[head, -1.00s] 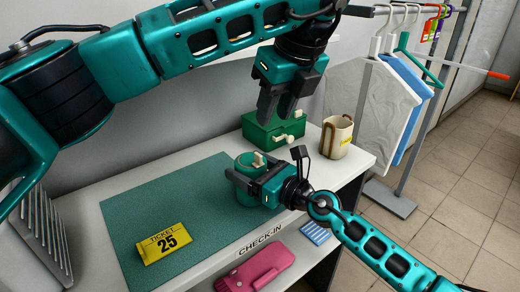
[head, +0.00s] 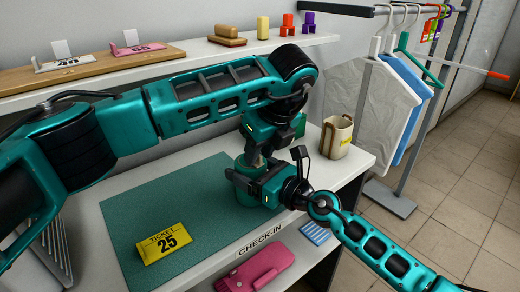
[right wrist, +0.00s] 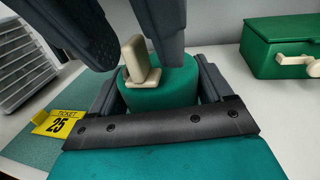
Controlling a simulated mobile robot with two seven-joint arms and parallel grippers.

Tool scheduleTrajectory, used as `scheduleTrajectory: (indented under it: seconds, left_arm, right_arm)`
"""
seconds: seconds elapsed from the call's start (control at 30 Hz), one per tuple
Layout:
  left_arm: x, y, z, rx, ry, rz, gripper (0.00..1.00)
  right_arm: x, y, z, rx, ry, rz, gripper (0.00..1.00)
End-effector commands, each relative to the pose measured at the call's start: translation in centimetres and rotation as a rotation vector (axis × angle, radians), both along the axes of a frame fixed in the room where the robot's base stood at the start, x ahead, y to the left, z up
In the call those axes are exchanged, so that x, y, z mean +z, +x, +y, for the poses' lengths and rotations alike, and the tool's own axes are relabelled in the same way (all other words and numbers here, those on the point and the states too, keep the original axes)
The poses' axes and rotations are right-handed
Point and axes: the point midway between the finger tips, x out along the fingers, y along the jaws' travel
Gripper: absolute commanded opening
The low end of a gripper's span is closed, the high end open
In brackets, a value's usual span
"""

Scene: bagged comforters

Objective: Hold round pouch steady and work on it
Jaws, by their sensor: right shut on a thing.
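The round pouch (head: 258,193) is a green cylinder standing on the green mat near the counter's right part. In the right wrist view the round pouch (right wrist: 162,90) has a cream tab (right wrist: 139,62) standing up on its top. My right gripper (head: 240,183) is shut on the pouch's sides, with one finger on each side of it in the wrist view (right wrist: 160,85). My left gripper (head: 256,158) is right above the pouch, pointing down. Its two dark fingers (right wrist: 125,35) stand apart on either side of the tab in the wrist view, apparently not closed on it.
A green box (right wrist: 285,48) with a cream handle stands behind the pouch, mostly hidden by my left arm in the head view. A cup-like cream container (head: 337,138) stands at right. A yellow ticket 25 (head: 164,242) lies on the mat (head: 205,235). A shelf (head: 130,75) runs above.

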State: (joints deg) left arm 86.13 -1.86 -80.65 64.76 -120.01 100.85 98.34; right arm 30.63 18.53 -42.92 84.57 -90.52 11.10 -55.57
Motion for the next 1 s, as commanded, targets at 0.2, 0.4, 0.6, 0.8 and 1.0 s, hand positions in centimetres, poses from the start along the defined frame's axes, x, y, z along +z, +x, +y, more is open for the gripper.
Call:
scheduleTrajectory:
  seconds: [0.2, 0.4, 0.6, 0.8, 1.0]
  left_arm:
    - [-0.11, 0.05, 0.05, 0.0, 0.0, 0.0, 0.34]
    - [-0.09, 0.03, 0.04, 0.0, 0.0, 0.0, 0.2]
    - [-0.06, 0.03, 0.02, 0.0, 0.0, 0.0, 0.01]
    - [-0.06, 0.02, 0.01, 0.0, 0.0, 0.0, 0.0]
    - [-0.04, 0.02, 0.04, -0.005, 0.0, 0.0, 0.0]
  right_arm:
    - [-0.06, -0.01, 0.01, 0.0, -0.001, 0.001, 0.5]
    - [-0.05, -0.01, 0.01, 0.0, -0.001, 0.001, 0.5]
    - [-0.05, -0.01, 0.01, 0.0, -0.001, 0.001, 0.5]
    - [-0.05, 0.0, 0.0, 0.0, -0.001, 0.001, 0.5]
    - [-0.05, 0.0, 0.0, 0.0, -0.001, 0.001, 0.5]
